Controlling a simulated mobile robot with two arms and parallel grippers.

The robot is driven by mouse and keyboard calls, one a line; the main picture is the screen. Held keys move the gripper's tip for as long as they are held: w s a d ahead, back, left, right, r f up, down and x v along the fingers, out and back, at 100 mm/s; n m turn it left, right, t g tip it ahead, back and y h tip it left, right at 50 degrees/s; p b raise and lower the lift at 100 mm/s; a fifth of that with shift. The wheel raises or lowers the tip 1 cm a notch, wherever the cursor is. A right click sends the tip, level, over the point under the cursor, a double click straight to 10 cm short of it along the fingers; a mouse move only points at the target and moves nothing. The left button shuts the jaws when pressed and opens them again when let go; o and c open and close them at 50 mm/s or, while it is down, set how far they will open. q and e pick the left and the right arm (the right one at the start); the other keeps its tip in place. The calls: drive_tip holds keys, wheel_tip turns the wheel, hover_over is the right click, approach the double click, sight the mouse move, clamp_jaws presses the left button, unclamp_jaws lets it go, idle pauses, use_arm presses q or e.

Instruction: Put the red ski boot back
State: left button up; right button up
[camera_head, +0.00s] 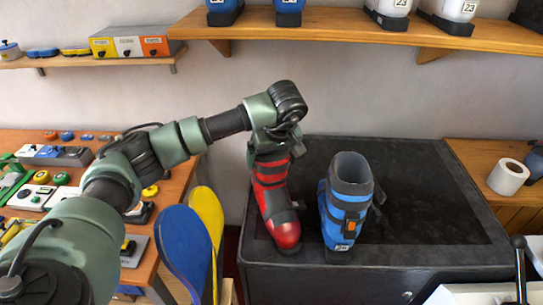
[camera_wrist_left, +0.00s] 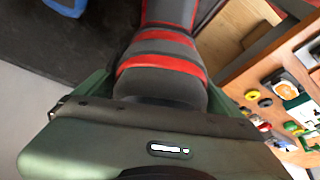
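A red ski boot with dark grey parts (camera_head: 283,226) stands upright at the left side of the black bench top, toe toward the front. My left gripper (camera_head: 270,151) is at the top of its cuff, pointing down, with a finger on each side. In the left wrist view the boot cuff (camera_wrist_left: 167,57) sits between the green fingers (camera_wrist_left: 160,95), which appear closed against it. The fingertips are partly hidden by the boot and the gripper body. My right gripper is not in view.
A blue ski boot (camera_head: 346,205) stands close to the right of the red one. The black bench top (camera_head: 430,200) is clear to its right. More boots stand on the wooden shelf (camera_head: 330,24) above. Blue and yellow insoles (camera_head: 184,250) stand at the left.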

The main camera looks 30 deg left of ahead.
sight(278, 155)
use_arm(q)
drive_tip(key=shift+r, duration=0.1)
drive_tip(key=b+v, duration=0.3)
drive_tip(key=v, duration=0.8)
drive_tip(key=shift+s+d+r, duration=0.15)
drive_tip(key=shift+s+r, duration=0.05)
drive_tip(key=shift+r, duration=0.2)
